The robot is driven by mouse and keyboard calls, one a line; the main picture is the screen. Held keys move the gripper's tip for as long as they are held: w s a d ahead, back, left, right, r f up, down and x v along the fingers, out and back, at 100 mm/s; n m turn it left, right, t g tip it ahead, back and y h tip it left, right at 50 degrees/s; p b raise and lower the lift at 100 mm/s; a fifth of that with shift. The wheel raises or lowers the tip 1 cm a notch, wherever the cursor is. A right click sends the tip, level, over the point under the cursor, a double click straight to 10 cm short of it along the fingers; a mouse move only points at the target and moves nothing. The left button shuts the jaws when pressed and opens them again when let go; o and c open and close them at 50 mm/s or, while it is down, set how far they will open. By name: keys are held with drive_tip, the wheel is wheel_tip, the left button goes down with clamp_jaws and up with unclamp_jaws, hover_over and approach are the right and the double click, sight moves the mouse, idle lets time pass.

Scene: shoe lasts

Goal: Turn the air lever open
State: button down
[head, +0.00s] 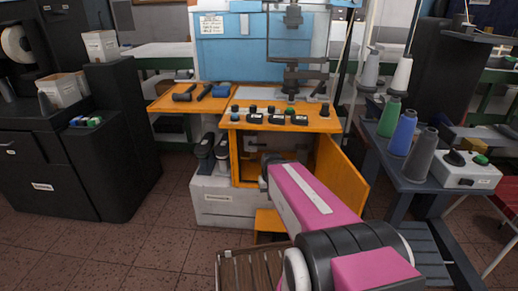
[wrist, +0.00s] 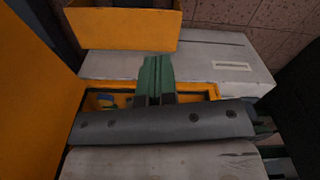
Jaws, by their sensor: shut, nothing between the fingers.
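My gripper (wrist: 156,64) shows in the wrist view as green fingers held together, with nothing between them. It is over the opening of the orange cabinet (wrist: 211,90). A small blue and yellow part (wrist: 105,101) sits inside the opening, left of the fingers and apart from them. I cannot tell whether it is the air lever. In the head view the orange cabinet (head: 233,160) stands with its door (head: 341,170) swung open to the right. My pink arm reaches toward it and hides my gripper there. No air lever can be made out in the head view.
A control shelf (head: 279,124) overhangs the opening. A grey table (head: 432,180) with thread cones stands right. The floor at left (head: 150,235) is clear.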

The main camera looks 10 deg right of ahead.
drive_tip(key=w+a+f+m+t, duration=0.1)
drive_tip(key=w+f+m+t, duration=0.2)
drive_tip(key=w, duration=0.4)
drive_tip(key=w+a+f+m+t, duration=0.1)
drive_tip(key=w+f+t, duration=0.25)
drive_tip(key=w, duration=0.45)
drive_tip(key=m+t+h, duration=0.7)
drive_tip(key=m+t, duration=1)
drive_tip(key=t, duration=0.2)
approach(257, 144)
drive_tip(key=w+d+r, duration=0.3)
drive_tip(key=w+r, duration=0.1)
drive_tip(key=shift+d, duration=0.4)
